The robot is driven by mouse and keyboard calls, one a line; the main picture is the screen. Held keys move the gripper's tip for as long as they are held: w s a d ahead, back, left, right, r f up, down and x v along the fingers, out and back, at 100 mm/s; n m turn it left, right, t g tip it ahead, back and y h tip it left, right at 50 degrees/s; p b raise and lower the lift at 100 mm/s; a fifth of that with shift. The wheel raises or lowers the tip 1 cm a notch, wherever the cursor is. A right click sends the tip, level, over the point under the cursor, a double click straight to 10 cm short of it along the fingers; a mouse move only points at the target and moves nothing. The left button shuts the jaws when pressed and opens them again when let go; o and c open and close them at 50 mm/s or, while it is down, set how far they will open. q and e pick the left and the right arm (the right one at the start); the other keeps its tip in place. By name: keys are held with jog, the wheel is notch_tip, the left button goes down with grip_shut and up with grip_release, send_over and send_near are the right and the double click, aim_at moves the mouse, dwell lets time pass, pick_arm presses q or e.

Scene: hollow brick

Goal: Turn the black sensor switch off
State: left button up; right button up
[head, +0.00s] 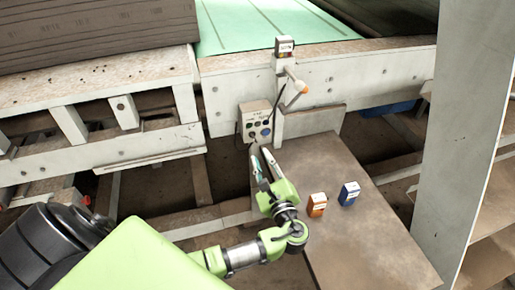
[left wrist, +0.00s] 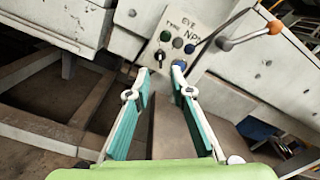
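A pale control panel (head: 252,114) is mounted on the front of the white machine frame, and it also shows in the left wrist view (left wrist: 209,17). In the left wrist view, a black rotary switch (left wrist: 160,54) sits at its lower left, near a green button (left wrist: 165,36) and bluish buttons. The panel lettering is only partly readable. My left gripper (head: 262,157) is just below and in front of the panel. In the left wrist view its fingers (left wrist: 160,76) are apart with nothing between them. The fingertips appear close below the black switch; contact cannot be told. My right gripper is not in view.
A lever with an orange tip (head: 302,87) sticks out right of the panel, under a small box with coloured buttons (head: 285,47). An orange box (head: 317,204) and a blue box (head: 349,193) stand on the brown surface (head: 375,240). A pale post (head: 465,110) rises at right.

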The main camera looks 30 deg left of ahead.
pick_arm(q)
jog(key=shift+v, duration=1.5)
